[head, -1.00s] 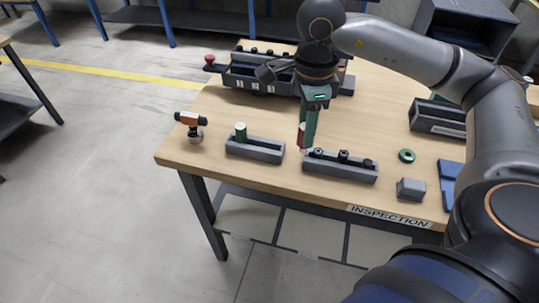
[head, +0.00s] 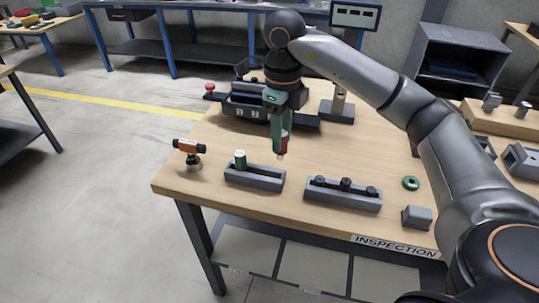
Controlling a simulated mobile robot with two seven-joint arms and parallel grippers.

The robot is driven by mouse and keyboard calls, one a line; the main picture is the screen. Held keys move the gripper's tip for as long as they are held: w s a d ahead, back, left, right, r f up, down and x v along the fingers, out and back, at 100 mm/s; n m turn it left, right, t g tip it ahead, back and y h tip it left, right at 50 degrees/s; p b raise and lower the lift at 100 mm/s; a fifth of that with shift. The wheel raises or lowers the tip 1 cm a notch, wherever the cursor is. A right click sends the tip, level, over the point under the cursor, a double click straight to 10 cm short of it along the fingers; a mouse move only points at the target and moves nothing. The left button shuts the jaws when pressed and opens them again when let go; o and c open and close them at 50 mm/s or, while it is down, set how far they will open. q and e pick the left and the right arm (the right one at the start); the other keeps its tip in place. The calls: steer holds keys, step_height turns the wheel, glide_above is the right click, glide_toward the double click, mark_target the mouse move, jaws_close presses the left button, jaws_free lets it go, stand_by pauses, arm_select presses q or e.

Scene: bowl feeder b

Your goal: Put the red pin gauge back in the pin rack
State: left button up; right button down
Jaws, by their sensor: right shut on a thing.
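The red pin gauge (head: 284,144) is held upright between the fingers of my right gripper (head: 279,138), its pale lower tip showing beneath them. It hangs above the table, over or behind the right end of the grey rack (head: 265,182); the exact height is hard to judge. This rack is a long block with an open slot, and a green pin gauge (head: 240,159) stands upright at its left end. The right part of the slot looks empty. My left gripper is not in view.
A second grey block (head: 342,202) with several black knobs lies to the right. A green ring (head: 411,183) and a small grey block (head: 416,216) lie beyond it. An orange-and-black tool (head: 189,148) stands at the left edge. A numbered dark fixture (head: 240,112) stands behind.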

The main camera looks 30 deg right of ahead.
steer(key=w+f+p, duration=0.1)
steer(key=w+f, duration=0.2)
steer(key=f, duration=0.4)
steer(key=shift+a, duration=0.45)
steer(key=shift+f+b, duration=0.4)
steer(key=shift+f, duration=0.15)
steer(key=c, duration=0.6)
jaws_free()
